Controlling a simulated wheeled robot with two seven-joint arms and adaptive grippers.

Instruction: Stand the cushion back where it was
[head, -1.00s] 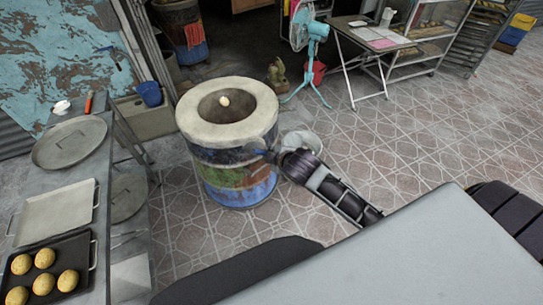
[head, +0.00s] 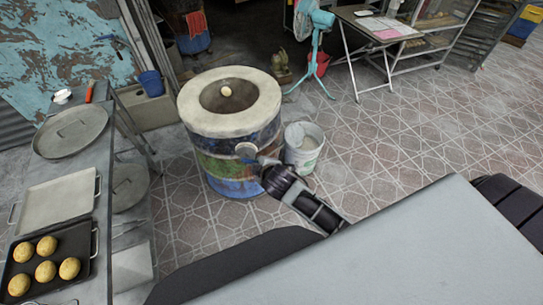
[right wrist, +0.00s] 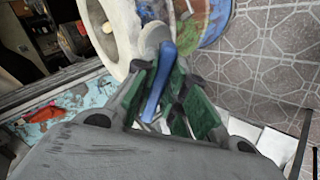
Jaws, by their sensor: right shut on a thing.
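My right gripper (head: 266,165) is shut on the cushion, a small pale round pad (head: 246,149) with a blue handle. In the right wrist view, the blue handle (right wrist: 158,82) runs between the green-padded fingers, and the pale pad shows beyond the fingertips. The cushion is held in the air, and in the head view it overlaps the side of the barrel oven (head: 229,114). I cannot tell whether it touches the barrel. My left gripper is not in view.
A white bucket (head: 312,160) stands on the tiled floor right of the barrel. A pale round piece (head: 226,91) shows in the barrel's mouth. A table (head: 65,200) at left bears a lid, trays and several round loaves. A fan (head: 318,50) stands behind.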

